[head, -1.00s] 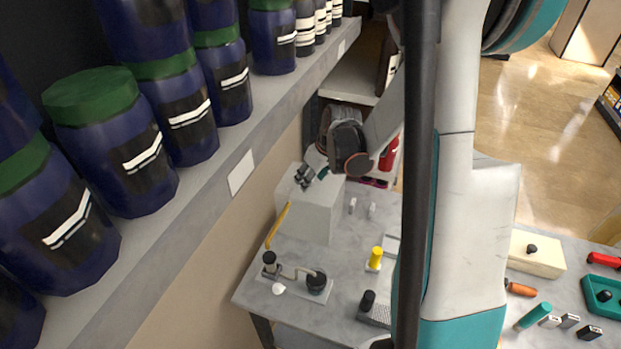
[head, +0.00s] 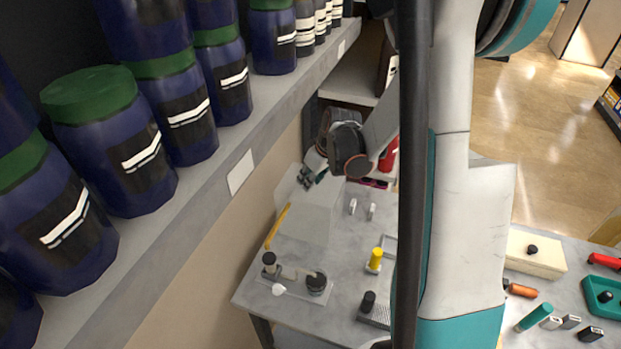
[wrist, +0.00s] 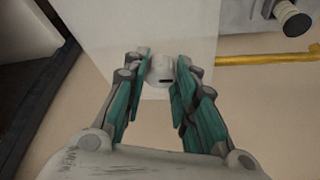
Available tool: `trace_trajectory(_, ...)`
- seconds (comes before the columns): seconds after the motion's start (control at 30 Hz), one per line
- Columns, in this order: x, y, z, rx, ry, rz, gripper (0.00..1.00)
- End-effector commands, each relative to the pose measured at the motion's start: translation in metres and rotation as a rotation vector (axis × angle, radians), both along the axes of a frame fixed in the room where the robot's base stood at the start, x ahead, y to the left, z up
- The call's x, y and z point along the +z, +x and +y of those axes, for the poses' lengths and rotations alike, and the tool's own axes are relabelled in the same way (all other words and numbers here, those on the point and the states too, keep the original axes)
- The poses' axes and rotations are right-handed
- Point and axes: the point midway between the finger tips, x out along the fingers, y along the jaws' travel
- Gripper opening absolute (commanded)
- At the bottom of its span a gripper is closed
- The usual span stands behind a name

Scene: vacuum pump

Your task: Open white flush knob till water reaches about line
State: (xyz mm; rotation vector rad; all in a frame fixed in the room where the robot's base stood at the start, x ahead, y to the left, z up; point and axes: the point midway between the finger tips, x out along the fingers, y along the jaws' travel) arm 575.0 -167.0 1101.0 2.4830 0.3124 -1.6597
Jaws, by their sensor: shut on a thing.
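The white flush knob (wrist: 162,69) is a small white cap with a dark slot. It sits between the teal fingertips of my gripper (wrist: 160,62) in the wrist view, at a pale, see-through-looking box (wrist: 105,20). My gripper is shut on it. In the head view my gripper (head: 313,174) is at the top of the pale box (head: 308,222) at the back left of the bench; the knob is hidden there. I cannot make out a water level or a line on the box in either view.
A yellow tube (head: 277,226) runs beside the box, close to the wall. A small plate with black-capped parts (head: 296,284) and a yellow-topped piece (head: 376,259) stand in front on the grey bench (head: 345,250). A shelf of blue jars (head: 115,150) overhangs at left.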

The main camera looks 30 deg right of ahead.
Motion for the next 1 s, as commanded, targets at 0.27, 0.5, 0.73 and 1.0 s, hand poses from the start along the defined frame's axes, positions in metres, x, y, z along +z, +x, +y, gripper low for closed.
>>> trace_trajectory(0.27,-0.0021,0.0002,-0.0019,0.160,0.001,0.000,0.02)
trace_trajectory(0.5,-0.0018,0.0009,-0.0030,0.343,0.001,0.000,0.02)
trace_trajectory(0.73,-0.0012,0.0016,-0.0033,0.486,0.001,0.000,0.02)
trace_trajectory(1.0,-0.0005,0.0020,-0.0035,0.576,0.000,0.000,0.02)
